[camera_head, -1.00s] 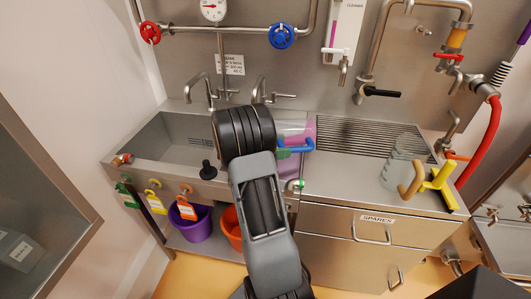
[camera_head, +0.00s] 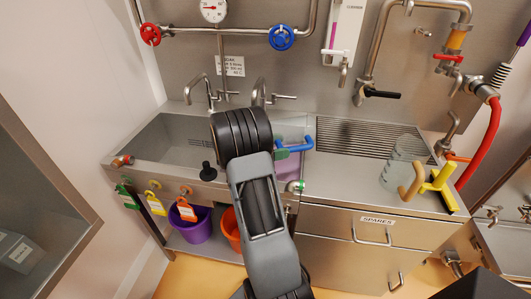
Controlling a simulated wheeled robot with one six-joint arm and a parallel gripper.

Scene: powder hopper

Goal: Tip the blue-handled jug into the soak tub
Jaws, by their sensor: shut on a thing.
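The jug (camera_head: 291,131) is clear, with a blue handle (camera_head: 308,143) on its right side. It stands out beyond my arm at the right end of the sink, partly hidden by my wrist. Some pink-purple liquid shows low in it, and I cannot tell how far it is tilted.
A second clear jug (camera_head: 400,160) with a tan handle stands on the right counter beside a yellow stand (camera_head: 438,187). A ribbed drainboard (camera_head: 365,138) lies right of the tub. Taps (camera_head: 210,95) rise behind it. A black knob (camera_head: 208,172) stands on the front rim.

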